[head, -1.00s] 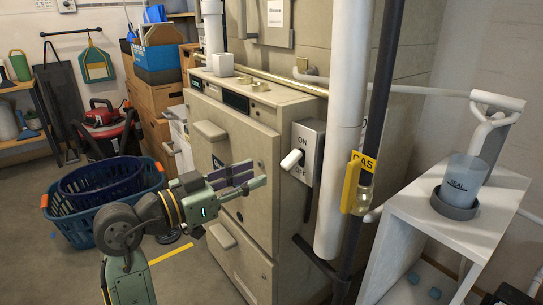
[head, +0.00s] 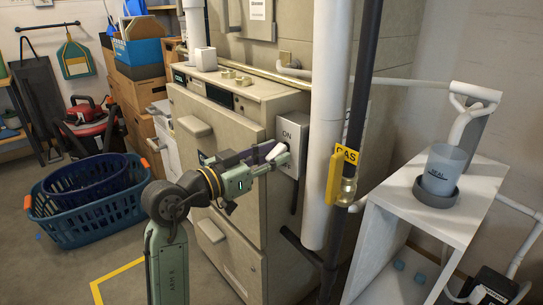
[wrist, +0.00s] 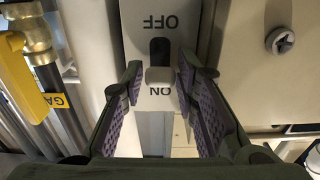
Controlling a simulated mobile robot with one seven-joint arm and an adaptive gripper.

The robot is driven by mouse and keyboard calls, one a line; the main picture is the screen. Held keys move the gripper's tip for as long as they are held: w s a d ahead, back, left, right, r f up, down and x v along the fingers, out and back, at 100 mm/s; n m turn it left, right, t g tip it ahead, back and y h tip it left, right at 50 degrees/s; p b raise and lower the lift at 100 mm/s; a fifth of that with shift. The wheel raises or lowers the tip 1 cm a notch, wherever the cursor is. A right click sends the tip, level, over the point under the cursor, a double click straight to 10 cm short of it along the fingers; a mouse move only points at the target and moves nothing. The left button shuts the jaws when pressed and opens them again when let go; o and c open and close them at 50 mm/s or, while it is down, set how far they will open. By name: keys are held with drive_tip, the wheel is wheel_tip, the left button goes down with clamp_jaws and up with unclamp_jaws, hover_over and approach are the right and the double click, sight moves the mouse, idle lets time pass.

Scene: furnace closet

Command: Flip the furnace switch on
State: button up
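The furnace switch is a grey box (head: 292,130) on the side of the beige furnace (head: 225,115), with ON at its top. Its white lever (head: 277,152) sticks out towards my gripper. In the wrist view the plate is upside down, with the lever's blunt end (wrist: 158,75) close by the word ON and a dark slot on its OFF side. I cannot tell the lever's exact setting. My gripper (head: 279,158) is at the switch. Its two fingers stand apart on either side of the lever (wrist: 160,84), with a visible gap on both sides. OFF is hidden in the head view.
A white vertical pipe (head: 328,120) and a dark gas pipe with a yellow valve handle (head: 335,178) stand just right of the switch. A white stand (head: 405,205) is further right. Blue baskets (head: 95,222) sit on the floor at left.

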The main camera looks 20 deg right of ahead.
sight(279, 147)
clamp_jaws()
drive_tip(key=shift+r, duration=0.1)
